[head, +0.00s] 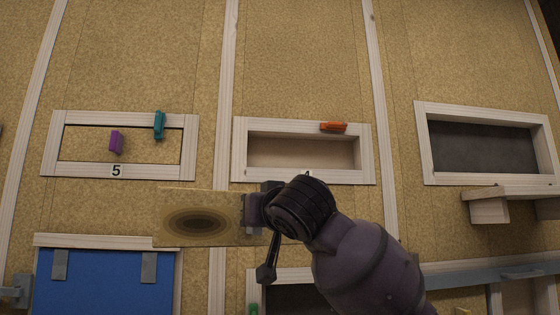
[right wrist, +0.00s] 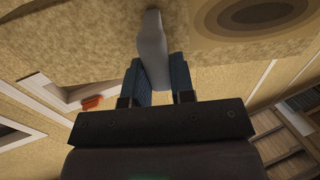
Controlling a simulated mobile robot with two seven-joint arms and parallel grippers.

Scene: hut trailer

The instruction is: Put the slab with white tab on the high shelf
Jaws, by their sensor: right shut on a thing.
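The slab (head: 198,222) is a tan board with dark oval rings. It shows left of my right gripper (head: 254,212) in the head view, in front of the wall. In the right wrist view, the slab (right wrist: 255,20) is at the top, and its pale grey-white tab (right wrist: 152,48) stands between the fingers of my right gripper (right wrist: 158,82), which is shut on it. A wooden shelf (head: 512,192) sticks out of the wall at the right of the head view, below a dark opening; I cannot tell whether it is the high shelf. My left gripper is not in view.
A framed recess (head: 300,153) with an orange clip (head: 333,127) lies above my right gripper. A framed panel numbered 5 (head: 85,145) carries purple (head: 116,142) and teal (head: 159,125) clips. A blue panel (head: 105,285) is at the lower left. The upper wall is clear.

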